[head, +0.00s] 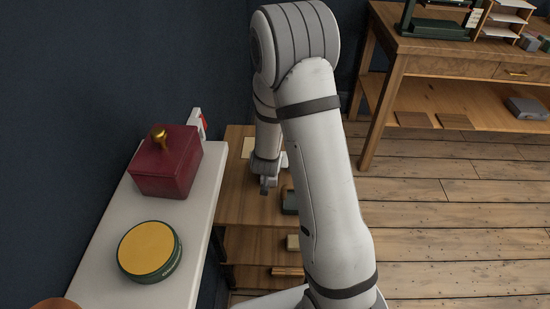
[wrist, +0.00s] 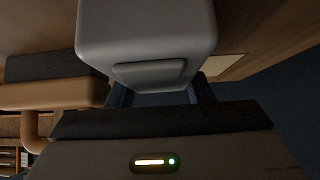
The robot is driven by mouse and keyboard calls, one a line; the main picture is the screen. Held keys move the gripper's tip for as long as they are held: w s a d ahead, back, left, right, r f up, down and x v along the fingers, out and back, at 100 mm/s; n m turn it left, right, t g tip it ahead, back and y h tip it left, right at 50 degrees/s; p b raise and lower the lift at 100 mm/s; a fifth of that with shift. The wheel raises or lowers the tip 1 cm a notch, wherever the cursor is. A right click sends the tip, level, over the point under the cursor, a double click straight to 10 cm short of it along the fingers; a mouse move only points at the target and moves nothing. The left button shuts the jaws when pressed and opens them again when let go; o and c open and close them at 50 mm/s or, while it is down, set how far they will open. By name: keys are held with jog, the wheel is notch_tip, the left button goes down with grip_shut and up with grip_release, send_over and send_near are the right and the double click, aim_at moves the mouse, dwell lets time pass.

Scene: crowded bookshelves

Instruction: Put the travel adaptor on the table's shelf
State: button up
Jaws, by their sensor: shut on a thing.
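My gripper (head: 268,184) is over the low brown shelf unit (head: 245,206) beside the white ledge, partly hidden by my arm. In the wrist view its dark fingers (wrist: 162,96) are shut on a smooth light-grey block with rounded edges, which I take to be the travel adaptor (wrist: 148,45). It fills the upper middle of that view. In the head view the adaptor cannot be made out clearly. The wooden table (head: 455,48) stands at the upper right. Its lower shelf (head: 480,110) holds a grey box and two flat brown pieces, with bare wood around them.
A white ledge (head: 207,200) at left carries a dark red box with a gold knob (head: 166,166) and a round yellow-topped tin (head: 148,250). A dark green item (head: 290,200) sits on the shelf unit near my gripper. Wooden floor (head: 440,220) lies open at right.

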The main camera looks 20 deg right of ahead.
jog(key=shift+r, duration=0.1)
jog(key=shift+f, duration=0.2)
jog(key=o, duration=0.8)
jog(key=shift+o, duration=0.2)
jog(key=shift+r, duration=0.2)
